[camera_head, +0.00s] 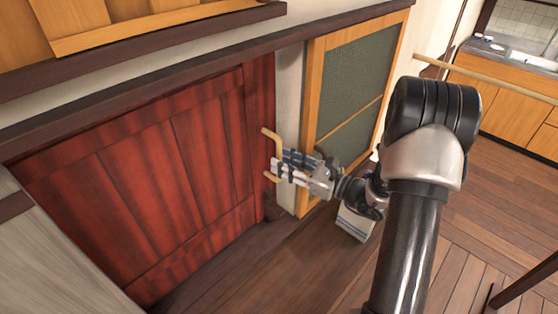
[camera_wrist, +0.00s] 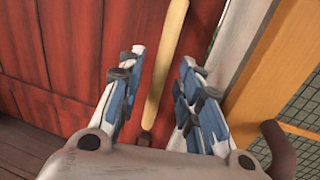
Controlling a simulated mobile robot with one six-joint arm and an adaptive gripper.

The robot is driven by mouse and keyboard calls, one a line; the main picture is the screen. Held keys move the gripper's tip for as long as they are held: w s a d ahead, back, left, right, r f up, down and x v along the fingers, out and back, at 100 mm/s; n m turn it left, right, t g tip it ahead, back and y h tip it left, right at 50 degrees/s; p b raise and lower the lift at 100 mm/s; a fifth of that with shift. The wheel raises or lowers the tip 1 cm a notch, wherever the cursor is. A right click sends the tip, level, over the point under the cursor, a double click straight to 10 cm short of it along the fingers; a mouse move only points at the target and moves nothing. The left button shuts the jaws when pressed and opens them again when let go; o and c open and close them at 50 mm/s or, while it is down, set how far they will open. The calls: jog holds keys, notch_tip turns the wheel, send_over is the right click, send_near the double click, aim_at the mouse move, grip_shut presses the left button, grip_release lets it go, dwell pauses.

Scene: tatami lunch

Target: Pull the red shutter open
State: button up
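The red shutter (camera_head: 150,185) is a wide panel of red-stained boards filling the left of the head view. Its right edge stands beside a pale post, with no gap seen there. A yellow wooden bar handle (camera_head: 268,133) is upright near that edge. My gripper (camera_head: 279,167) is at the handle, reaching in from the right. In the wrist view the red boards (camera_wrist: 65,50) lie behind, and the handle (camera_wrist: 167,65) runs between my two spread fingers (camera_wrist: 160,58). Gaps show on both sides of the handle, so the gripper is open around it, not clamped.
A wood-framed panel with dark green mesh (camera_head: 350,90) stands just right of the post. A dark rail (camera_head: 130,95) runs above the shutter. Wooden floor (camera_head: 460,260) is open at right.

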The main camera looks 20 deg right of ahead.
jog(key=shift+x, duration=1.1)
jog(key=shift+c, duration=0.4)
grip_shut()
